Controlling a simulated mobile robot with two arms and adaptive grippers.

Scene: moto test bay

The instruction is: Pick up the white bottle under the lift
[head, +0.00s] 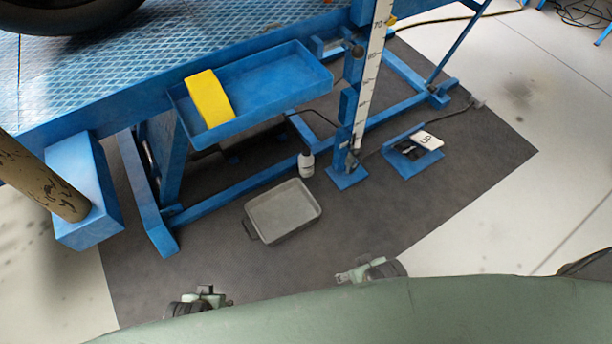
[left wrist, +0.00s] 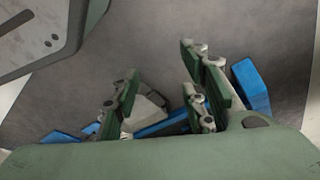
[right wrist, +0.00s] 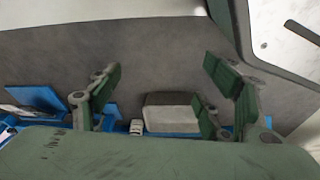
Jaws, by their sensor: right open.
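The white bottle (head: 306,165) stands on the dark mat under the blue lift, with a dark top. It is just behind the right corner of the grey tray and left of the scale post. My left gripper (head: 202,300) is low at the front, short of the tray; in the left wrist view its fingers (left wrist: 160,65) are apart with nothing between them. My right gripper (head: 368,270) is in front of the tray, to its right, open and empty, well short of the bottle. In the right wrist view a small whitish thing (right wrist: 137,127), possibly the bottle, shows beside the tray.
The grey tray (head: 262,222) lies on the mat before the bottle. The scale post (head: 370,85) and blue pedal (head: 415,160) are to the right. A blue shelf (head: 275,92) with a yellow block (head: 208,98) overhangs behind.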

